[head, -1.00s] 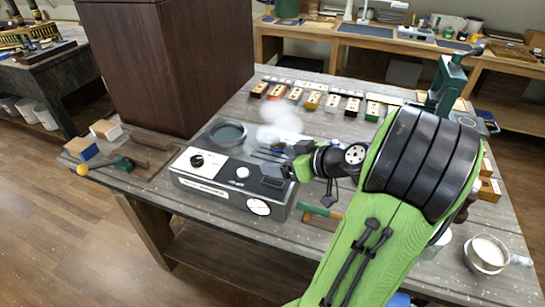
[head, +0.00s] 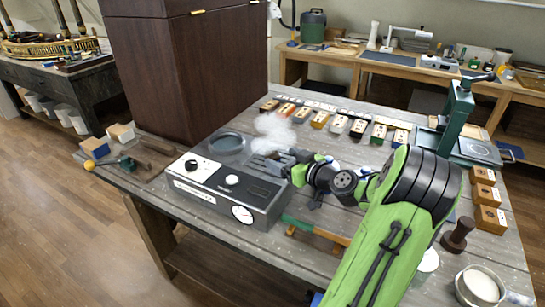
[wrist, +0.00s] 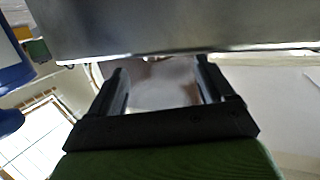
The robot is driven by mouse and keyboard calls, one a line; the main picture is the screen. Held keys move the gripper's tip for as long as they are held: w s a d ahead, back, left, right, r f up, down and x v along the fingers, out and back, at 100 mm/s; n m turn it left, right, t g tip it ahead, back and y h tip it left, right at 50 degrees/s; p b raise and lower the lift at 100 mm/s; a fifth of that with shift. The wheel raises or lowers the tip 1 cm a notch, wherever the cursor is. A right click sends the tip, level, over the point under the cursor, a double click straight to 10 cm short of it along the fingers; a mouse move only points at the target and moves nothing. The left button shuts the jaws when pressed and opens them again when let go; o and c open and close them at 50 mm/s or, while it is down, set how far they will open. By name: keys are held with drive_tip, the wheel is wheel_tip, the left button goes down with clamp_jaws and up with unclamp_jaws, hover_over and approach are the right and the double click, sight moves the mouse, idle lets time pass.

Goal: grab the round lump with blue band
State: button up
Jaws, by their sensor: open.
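My gripper (head: 268,163) is above the right rear part of a grey box-shaped instrument, beside a fluffy white lump (head: 274,133). Its jaws are open in the wrist view (wrist: 162,82), with a blurred pale shape behind the gap. I cannot tell whether anything lies between the jaws. No blue band shows on the white lump. I cannot tell which thing is the round lump with a blue band.
The grey instrument (head: 215,200) with knobs and a dial stands at the table's front edge. A tall dark cabinet (head: 190,70) rises behind it at left. A row of small boxes (head: 338,124) runs along the back. A green press (head: 458,115) stands at right.

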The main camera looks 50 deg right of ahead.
sight(274, 155)
drive_tip(key=x, duration=0.4)
drive_tip(key=shift+w+f, duration=0.1)
drive_tip(key=shift+f, duration=0.1)
drive_tip(key=c, duration=1.2)
